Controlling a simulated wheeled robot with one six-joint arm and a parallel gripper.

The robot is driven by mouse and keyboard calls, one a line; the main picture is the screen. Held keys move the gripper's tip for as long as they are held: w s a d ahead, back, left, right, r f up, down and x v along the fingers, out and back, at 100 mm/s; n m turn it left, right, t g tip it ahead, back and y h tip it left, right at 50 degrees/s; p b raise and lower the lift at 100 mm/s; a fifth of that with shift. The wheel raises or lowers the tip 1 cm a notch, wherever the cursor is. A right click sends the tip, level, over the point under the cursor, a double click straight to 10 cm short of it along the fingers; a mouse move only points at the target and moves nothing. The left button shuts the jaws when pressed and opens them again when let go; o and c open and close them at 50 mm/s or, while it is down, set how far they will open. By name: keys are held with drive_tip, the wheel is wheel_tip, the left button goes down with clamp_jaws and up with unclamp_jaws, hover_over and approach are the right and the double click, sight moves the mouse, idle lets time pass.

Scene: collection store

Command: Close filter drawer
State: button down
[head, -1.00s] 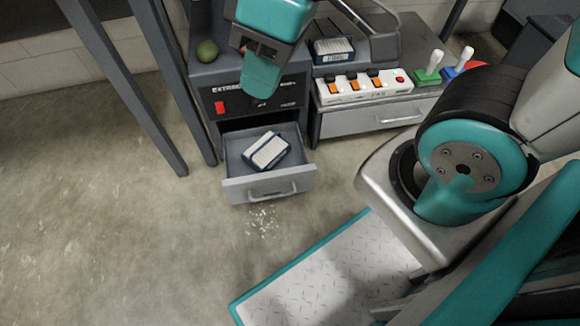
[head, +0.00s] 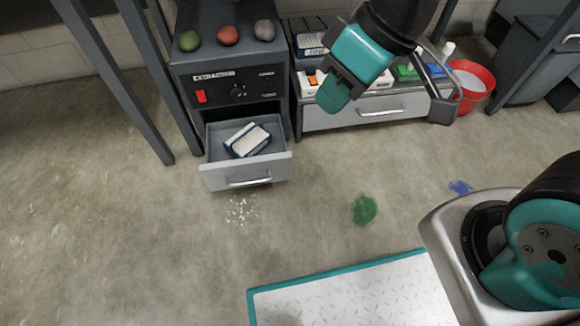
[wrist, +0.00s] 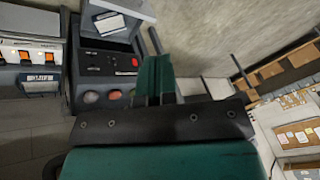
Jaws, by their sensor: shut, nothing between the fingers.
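The filter drawer (head: 222,177) is the grey drawer at the bottom of the dark extractor unit (head: 238,92). It stands pulled out, with a curved handle on its front. A white filter with a dark blue frame (head: 248,140) lies tilted inside it. In the wrist view the open drawer (wrist: 120,40) shows at the top, beyond the extractor's panel. My gripper (head: 333,97) is shut and empty. In the head view it appears to the right of the extractor, over the low bench, apart from the drawer. In the wrist view its teal fingers (wrist: 155,78) are together.
Three rounded lumps, green (head: 189,41), red (head: 228,35) and grey (head: 265,30), sit on the extractor. A low bench with a closed drawer (head: 365,112) stands right of it. A red bucket (head: 475,85) is farther right. Pale crumbs (head: 240,210) and a green patch (head: 364,209) mark the open floor.

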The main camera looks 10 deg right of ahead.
drive_tip(key=w+a+f+n+t+b, duration=0.1)
drive_tip(key=w+f+n+b, duration=0.15)
drive_tip(key=f, duration=0.65)
drive_tip(key=w+a+f+n+t+b, duration=0.15)
drive_tip(key=w+f, duration=0.25)
drive_tip(key=f, duration=0.4)
drive_tip(key=n+t+b, duration=0.3)
drive_tip(key=n+b, duration=0.1)
drive_tip(key=b, duration=0.6)
approach(271, 165)
drive_tip(key=shift+g+h, duration=0.25)
drive_tip(key=shift+h, duration=0.05)
drive_tip(key=shift+x, duration=2.6)
drive_tip(key=shift+w+a+r, duration=0.15)
drive_tip(key=shift+w+r, duration=0.05)
drive_tip(key=shift+w, duration=0.05)
